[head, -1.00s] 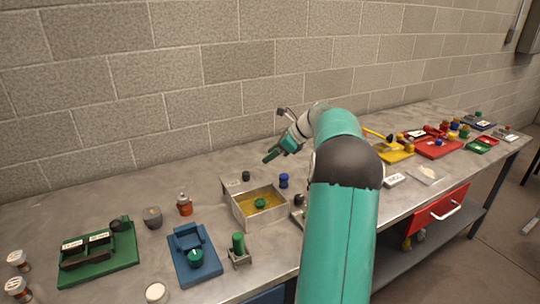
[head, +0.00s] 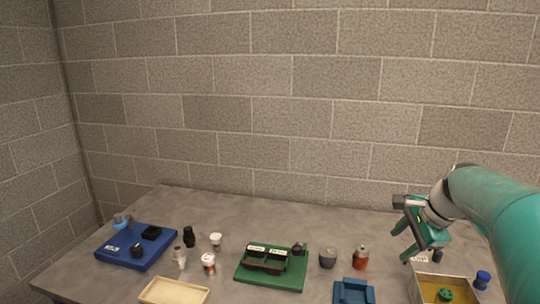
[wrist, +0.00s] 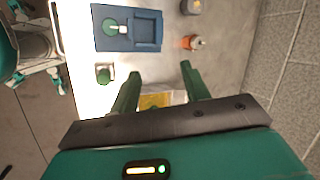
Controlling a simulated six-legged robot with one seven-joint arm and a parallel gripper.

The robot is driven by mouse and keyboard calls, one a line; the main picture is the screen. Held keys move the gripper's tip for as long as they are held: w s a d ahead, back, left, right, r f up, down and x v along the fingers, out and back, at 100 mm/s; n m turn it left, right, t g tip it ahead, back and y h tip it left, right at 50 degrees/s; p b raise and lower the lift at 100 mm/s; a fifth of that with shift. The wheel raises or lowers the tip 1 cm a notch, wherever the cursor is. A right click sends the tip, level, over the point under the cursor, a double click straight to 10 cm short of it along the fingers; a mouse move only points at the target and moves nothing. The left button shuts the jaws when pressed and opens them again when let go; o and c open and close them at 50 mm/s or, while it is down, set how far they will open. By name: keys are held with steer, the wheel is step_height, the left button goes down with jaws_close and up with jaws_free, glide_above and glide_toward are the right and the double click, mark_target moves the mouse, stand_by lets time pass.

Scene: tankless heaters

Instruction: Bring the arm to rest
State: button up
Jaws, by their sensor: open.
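My gripper (head: 408,246) is at the right in the head view, raised above the back of the bench beside the metal box. In the wrist view my gripper (wrist: 158,85) shows two green fingers spread apart with nothing between them. Beyond the fingers lies part of the metal box with a yellow floor (wrist: 155,101). My teal arm comes in from the right edge of the head view.
On the grey bench (head: 335,225) stand a blue tray (head: 125,262), a green tray (head: 290,278), a cream tray (head: 172,293), a blue holder (head: 353,293), a red-brown bottle (head: 361,258), a grey cup (head: 328,258) and the metal box (head: 420,287). A block wall (head: 300,100) rises behind.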

steer(key=s+a+f+n+h, duration=0.1)
steer(key=s+a+f+n, duration=0.1)
steer(key=s+a+n, duration=0.6)
steer(key=s+a+f+n+h, duration=0.1)
steer(key=s+a+f+n, duration=0.1)
steer(key=s+a+n, duration=0.7)
steer(key=s, duration=0.3)
steer(key=shift+s+a+f+n+t, duration=0.2)
steer(key=shift+s+a+n+t, duration=0.1)
steer(key=shift+s+t, duration=0.1)
